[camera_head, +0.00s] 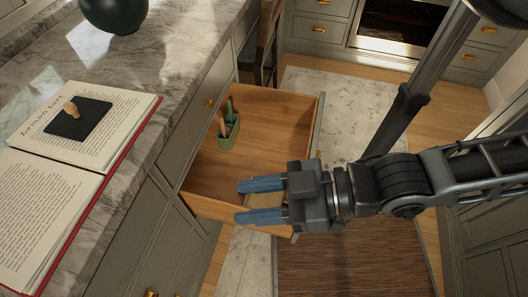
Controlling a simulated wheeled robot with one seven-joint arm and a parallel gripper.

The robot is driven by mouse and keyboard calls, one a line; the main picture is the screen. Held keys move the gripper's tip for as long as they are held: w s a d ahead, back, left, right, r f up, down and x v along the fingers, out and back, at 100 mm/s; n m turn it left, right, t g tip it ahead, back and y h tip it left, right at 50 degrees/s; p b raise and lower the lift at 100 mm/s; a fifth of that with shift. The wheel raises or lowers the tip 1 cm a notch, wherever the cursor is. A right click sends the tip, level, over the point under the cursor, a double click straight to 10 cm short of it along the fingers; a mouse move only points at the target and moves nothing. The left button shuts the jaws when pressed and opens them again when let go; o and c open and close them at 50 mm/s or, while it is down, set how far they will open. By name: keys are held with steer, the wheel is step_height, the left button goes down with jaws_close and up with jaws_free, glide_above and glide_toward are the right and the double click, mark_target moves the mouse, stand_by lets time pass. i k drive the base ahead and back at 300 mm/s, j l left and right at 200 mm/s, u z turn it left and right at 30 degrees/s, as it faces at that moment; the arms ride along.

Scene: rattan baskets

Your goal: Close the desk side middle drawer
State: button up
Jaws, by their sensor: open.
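The open wooden drawer (275,128) is pulled out far from the grey-green cabinet under the marble counter. Its front panel (317,118) is at its right end, away from the cabinet. A small green container (229,137) with utensils stands inside it, near the cabinet side. My gripper (239,202) is open, with two blue fingers pointing left toward the cabinet. In the picture it overlaps the near end of the drawer and hides part of its front and near side. Its height over the drawer and any contact cannot be told. Nothing shows between the fingers.
The marble counter (178,62) edges the left side, with an open book (60,185) and a dark round vase (114,14) on it. A pale rug (345,105) and a brown mat (350,265) cover the floor.

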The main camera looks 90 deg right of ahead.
mark_target(278, 127)
steer(key=l+u, duration=0.25)
steer(key=u, duration=0.15)
steer(key=k+l+u, duration=0.15)
steer(key=u, duration=0.25)
steer(key=k+l+u, duration=0.35)
steer(key=k+l, duration=0.2)
steer(key=k+l+u, duration=0.35)
steer(key=k+l, duration=0.6)
steer(key=k, duration=0.15)
steer(key=k+l, duration=0.3)
steer(key=k, duration=0.15)
steer(key=k+l, duration=0.35)
steer(key=k, duration=0.1)
